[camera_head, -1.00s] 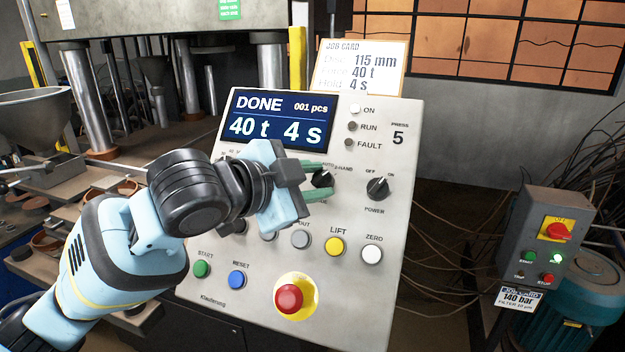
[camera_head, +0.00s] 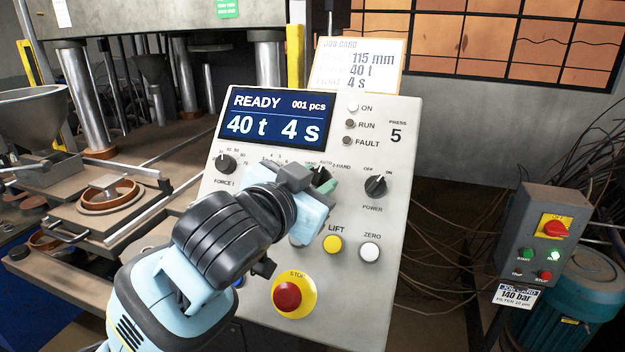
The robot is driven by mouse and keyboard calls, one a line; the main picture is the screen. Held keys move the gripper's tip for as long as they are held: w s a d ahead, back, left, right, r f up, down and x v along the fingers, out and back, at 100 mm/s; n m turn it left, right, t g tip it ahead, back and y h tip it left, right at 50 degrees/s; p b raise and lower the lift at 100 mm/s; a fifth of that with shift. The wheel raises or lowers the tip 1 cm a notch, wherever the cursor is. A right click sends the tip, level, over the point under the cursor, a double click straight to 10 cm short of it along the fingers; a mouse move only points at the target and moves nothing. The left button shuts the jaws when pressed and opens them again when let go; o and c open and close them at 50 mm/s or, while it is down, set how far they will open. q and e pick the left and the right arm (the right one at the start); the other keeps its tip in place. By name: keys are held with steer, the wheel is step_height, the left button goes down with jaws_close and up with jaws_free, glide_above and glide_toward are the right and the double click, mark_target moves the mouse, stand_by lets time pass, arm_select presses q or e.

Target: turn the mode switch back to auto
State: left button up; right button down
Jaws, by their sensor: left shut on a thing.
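The mode switch (camera_head: 320,174) is a black knob on the grey control panel (camera_head: 385,230), under the labels HAND, AUTO and 2-HAND. My left gripper (camera_head: 324,184) is shut on the knob with its green fingertips, coming from the lower left. The gripper hides part of the knob; its pointer seems to aim up toward AUTO. The display (camera_head: 277,118) reads READY, 001 pcs, 40 t, 4 s. My right gripper is not in view.
The power knob (camera_head: 376,186) is just right of the mode switch. The yellow LIFT button (camera_head: 332,244), white ZERO button (camera_head: 370,252) and red stop button (camera_head: 288,296) lie below. My arm covers the panel's lower left. A job card (camera_head: 358,66) stands behind the top edge.

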arm_select(q)
steer(key=shift+d+n+t+y, duration=0.1)
steer(key=shift+n+t+y, duration=0.35)
steer(key=shift+n, duration=0.85)
steer(key=shift+y, duration=0.35)
steer(key=o, duration=1)
steer(key=shift+c, duration=0.2)
steer(key=shift+s, duration=0.15)
steer(key=v, duration=0.7)
steer(key=shift+s, duration=0.25)
